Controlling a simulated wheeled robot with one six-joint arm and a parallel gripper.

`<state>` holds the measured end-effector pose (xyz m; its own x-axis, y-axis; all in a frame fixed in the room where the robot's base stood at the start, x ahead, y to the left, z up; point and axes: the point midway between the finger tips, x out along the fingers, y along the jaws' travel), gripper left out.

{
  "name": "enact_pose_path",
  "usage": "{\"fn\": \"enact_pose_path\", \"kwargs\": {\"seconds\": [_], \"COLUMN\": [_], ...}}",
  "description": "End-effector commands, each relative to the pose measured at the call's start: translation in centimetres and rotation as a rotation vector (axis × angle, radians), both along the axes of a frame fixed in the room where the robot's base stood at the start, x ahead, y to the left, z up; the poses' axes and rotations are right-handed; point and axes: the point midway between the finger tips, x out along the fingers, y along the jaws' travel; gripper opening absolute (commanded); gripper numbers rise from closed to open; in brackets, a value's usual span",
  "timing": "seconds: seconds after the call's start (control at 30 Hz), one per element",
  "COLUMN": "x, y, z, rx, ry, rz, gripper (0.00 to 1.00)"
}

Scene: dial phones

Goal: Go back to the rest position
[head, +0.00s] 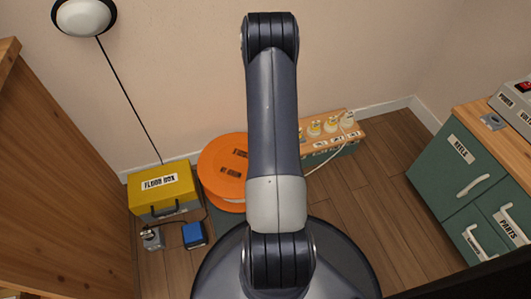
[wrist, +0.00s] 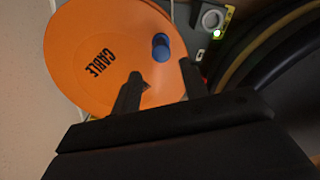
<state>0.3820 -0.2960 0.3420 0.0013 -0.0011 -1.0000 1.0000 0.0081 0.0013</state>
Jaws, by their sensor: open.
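My gripper (wrist: 165,95) is open in the wrist view, its two dark fingers apart with nothing between them that I can see held. Beyond the fingers is the orange cable reel (wrist: 85,45), marked CABLE, with a blue round piece (wrist: 161,46) on its face. In the head view my arm stands upright in the middle and the gripper itself does not show. The orange reel (head: 222,168) is partly behind my arm there.
A yellow floor box (head: 160,185) stands left of the reel, with a blue item (head: 194,235) before it. A wooden-topped unit with several knobs (head: 330,130) is behind my arm. Green drawers (head: 465,185) stand at right, a wooden cabinet (head: 60,150) at left. Floor (head: 390,190) at right is clear.

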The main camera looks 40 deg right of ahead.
Motion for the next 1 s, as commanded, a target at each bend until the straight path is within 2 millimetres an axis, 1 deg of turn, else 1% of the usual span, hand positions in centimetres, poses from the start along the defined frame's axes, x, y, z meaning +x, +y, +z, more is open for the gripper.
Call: {"fn": "enact_pose_path", "kwargs": {"seconds": [0.23, 0.37, 0.47, 0.7, 0.8, 0.9, 1.0], "x": [0.0, 0.0, 0.0, -0.1, -0.1, 0.0, -0.1], "y": [0.0, 0.0, 0.0, 0.1, 0.0, 0.0, 0.1], "z": [-0.1, -0.9, -2.3, -7.0, -8.6, -10.0, -10.9], "rx": [0.000, 0.001, 0.001, 0.002, 0.002, 0.001, 0.002], "ry": [0.000, 0.001, 0.001, 0.003, 0.002, 0.002, 0.002], "rz": [0.000, 0.000, 0.000, 0.001, 0.001, 0.001, 0.001], "gripper": [0.42, 0.42, 0.42, 0.42, 0.42, 0.42, 0.42]}}
